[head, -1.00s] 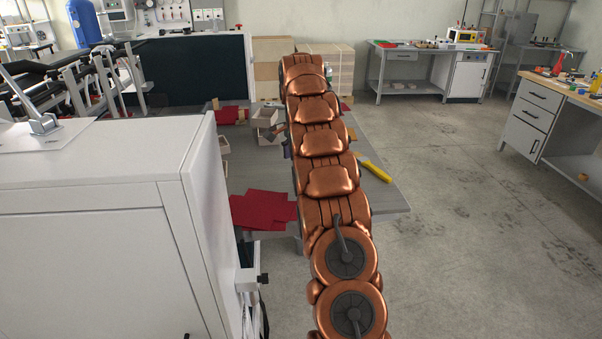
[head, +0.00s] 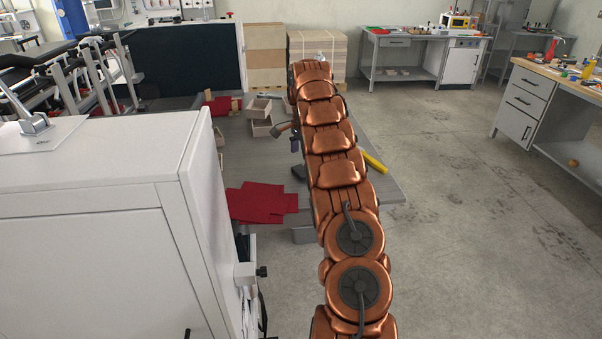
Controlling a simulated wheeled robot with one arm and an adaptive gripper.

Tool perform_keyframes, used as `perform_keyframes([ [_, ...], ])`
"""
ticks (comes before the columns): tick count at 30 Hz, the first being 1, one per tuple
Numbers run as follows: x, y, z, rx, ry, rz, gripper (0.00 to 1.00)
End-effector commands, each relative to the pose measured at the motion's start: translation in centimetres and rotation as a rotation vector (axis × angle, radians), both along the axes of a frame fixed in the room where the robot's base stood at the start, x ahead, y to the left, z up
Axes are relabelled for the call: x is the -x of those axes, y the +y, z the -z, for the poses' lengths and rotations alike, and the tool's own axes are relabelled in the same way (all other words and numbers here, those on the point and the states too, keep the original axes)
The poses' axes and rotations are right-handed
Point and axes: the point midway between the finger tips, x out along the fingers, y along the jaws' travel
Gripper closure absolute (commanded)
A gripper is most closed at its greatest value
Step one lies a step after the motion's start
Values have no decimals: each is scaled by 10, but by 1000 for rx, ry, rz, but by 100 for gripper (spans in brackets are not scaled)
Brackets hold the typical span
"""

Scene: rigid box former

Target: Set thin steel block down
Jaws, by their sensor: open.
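My copper arm reaches away from me over the grey table (head: 345,190). Its links hide most of my gripper (head: 296,145); only a small dark part shows at the arm's left edge, low over the table. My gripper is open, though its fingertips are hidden. A small dark piece (head: 299,172) shows just below it, against the tabletop. I cannot tell whether this is the thin steel block or a part of my gripper. No other piece that could be the steel block stands out.
Red sheets (head: 262,203) lie at the table's near left. Small open boxes (head: 259,112) stand farther back. A yellow-handled tool (head: 374,162) lies right of my arm. A white cabinet (head: 95,235) blocks the near left. The floor (head: 450,210) to the right is open.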

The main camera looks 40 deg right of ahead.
Motion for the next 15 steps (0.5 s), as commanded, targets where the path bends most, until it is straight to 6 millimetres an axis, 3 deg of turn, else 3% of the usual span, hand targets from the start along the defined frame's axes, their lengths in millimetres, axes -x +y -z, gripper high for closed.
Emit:
perform_keyframes([
  [9,-4,5,32,-1,2,-1,0],
  [15,-5,4,41,0,0,0,0],
])
